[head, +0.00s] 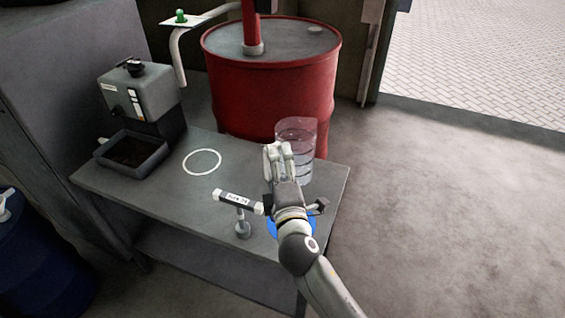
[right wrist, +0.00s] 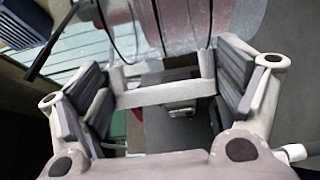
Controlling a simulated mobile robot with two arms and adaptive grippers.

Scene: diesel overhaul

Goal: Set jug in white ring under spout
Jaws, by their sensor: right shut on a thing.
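The clear jug (head: 308,160) with dark level marks is at the bench's right rear corner, upright, in front of the red drum. My right gripper (head: 277,153) is at its near left side, shut on it, seemingly by the handle; the fingers hide part of the jug. In the right wrist view a pale bar (right wrist: 165,92) lies between the fingers, and the jug's wall (right wrist: 150,28) is above it. I cannot tell whether its base touches the bench. The white ring (head: 202,149) lies empty on the bench. The bent white spout pipe (head: 176,58) hangs behind it. My left gripper is not in view.
A grey machine with a tray (head: 133,165) stands left of the ring. A labelled T-shaped stand (head: 241,215) and a blue disc (head: 271,227) are at the bench's front. The red drum (head: 258,98) stands behind. The bench (head: 150,200) is bare between ring and jug.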

